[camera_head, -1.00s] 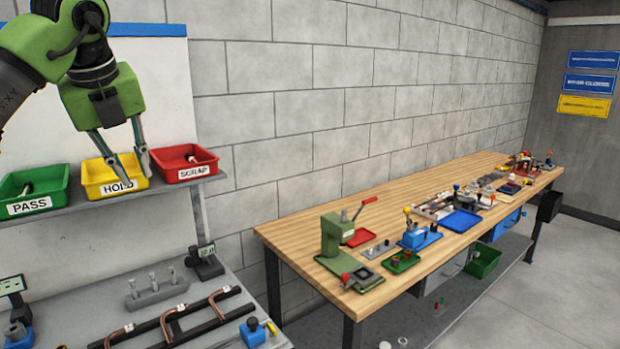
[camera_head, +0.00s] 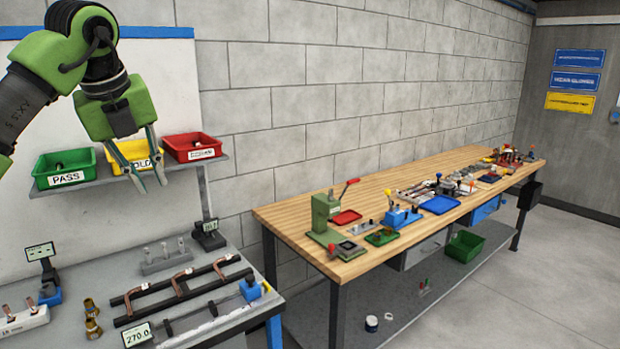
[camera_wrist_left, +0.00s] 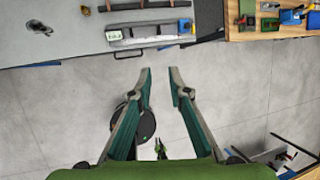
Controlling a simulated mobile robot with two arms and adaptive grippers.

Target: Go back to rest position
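My left gripper (camera_head: 150,180) hangs from the green arm at the upper left of the head view, in front of the shelf with the bins. Its two fingers are apart, with nothing between them. In the left wrist view my left gripper (camera_wrist_left: 160,82) shows open and empty, with bare floor beyond the fingertips. My right gripper is not in view.
A green PASS bin (camera_head: 66,168), a yellow bin (camera_head: 122,154) and a red bin (camera_head: 192,147) stand on the shelf. Below, a grey bench holds copper tubes on a black rack (camera_head: 180,290). A wooden bench (camera_head: 300,215) with tools stands right. Floor (camera_head: 520,290) is clear beyond.

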